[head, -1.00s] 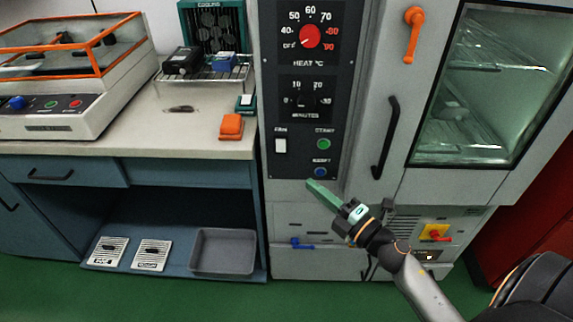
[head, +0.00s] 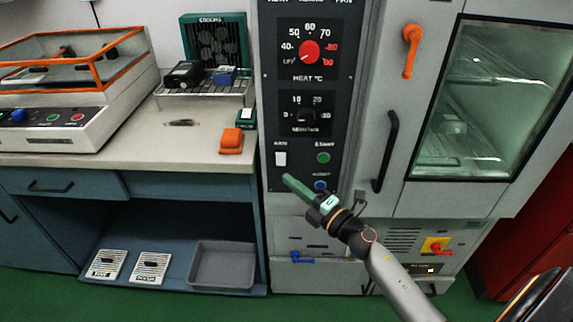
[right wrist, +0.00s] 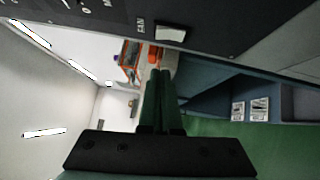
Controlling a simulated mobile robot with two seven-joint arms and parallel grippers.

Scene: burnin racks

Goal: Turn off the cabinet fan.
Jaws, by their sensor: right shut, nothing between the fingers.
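The cabinet's dark control panel (head: 335,110) carries the white FAN rocker switch (head: 280,159) at its lower left. The switch also shows at the top of the right wrist view (right wrist: 171,33), beside its FAN label. My right gripper (head: 287,179) has green fingers, shut and empty. In the head view its tips are just below the switch, and I see no contact with it. In the right wrist view the fingertips (right wrist: 160,72) point up the picture, short of the switch. I cannot tell which way the rocker is pressed. My left gripper is not in view.
A green button (head: 323,158) and a blue button (head: 320,185) sit right of the switch. A red heat dial (head: 309,51) and a black timer knob (head: 306,117) are above. The cabinet door handle (head: 386,150) stands out on the right. A bench (head: 190,140) stands left.

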